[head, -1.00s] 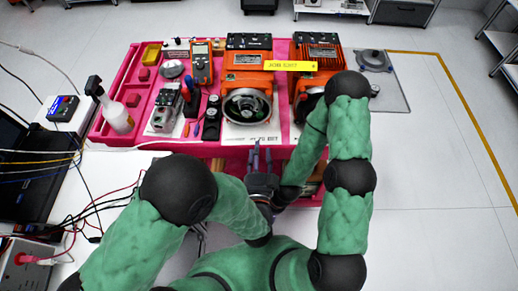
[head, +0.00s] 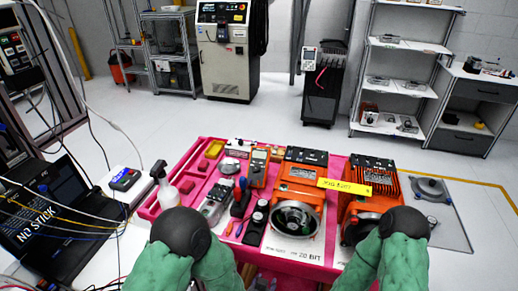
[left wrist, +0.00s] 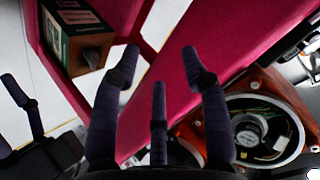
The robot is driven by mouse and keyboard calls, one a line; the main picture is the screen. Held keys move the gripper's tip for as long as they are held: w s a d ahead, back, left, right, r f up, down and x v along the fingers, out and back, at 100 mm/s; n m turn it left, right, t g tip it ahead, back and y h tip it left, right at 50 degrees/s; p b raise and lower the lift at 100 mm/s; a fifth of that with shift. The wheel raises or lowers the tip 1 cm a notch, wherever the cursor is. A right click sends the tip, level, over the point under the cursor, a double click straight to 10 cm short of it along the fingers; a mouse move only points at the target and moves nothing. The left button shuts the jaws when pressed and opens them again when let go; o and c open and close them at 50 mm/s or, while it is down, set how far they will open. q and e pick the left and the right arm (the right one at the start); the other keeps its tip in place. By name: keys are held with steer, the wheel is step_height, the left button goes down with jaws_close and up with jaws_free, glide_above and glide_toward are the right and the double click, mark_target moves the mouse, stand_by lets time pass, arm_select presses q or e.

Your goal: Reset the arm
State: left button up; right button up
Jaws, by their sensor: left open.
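My left gripper (head: 262,284) shows only as fingertips at the bottom edge of the head view, at the near side of the pink bench (head: 150,209). In the left wrist view its dark fingers (left wrist: 160,60) are spread apart with nothing between them, near the pink bench frame. Another dark gripper, seemingly my right one (left wrist: 27,108), shows at the left of that view; its jaw state is unclear. In the head view both arms are bent, with black joints in front of the bench, and the right hand is not distinguishable.
A laptop (head: 58,205) is at left. A boxed item (left wrist: 78,38) is near the gripper.

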arm_select(q)
steer(key=s+a+f+n+g+h, duration=0.1)
steer(key=s+a+f+n+g, duration=0.8)
steer(key=s, duration=0.5)
step_height(320, 180, down, 3)
steer(key=a+n, duration=0.2)
steer(key=n, duration=0.1)
steer(key=shift+a+f, duration=0.15)
steer(key=shift+a, duration=0.25)
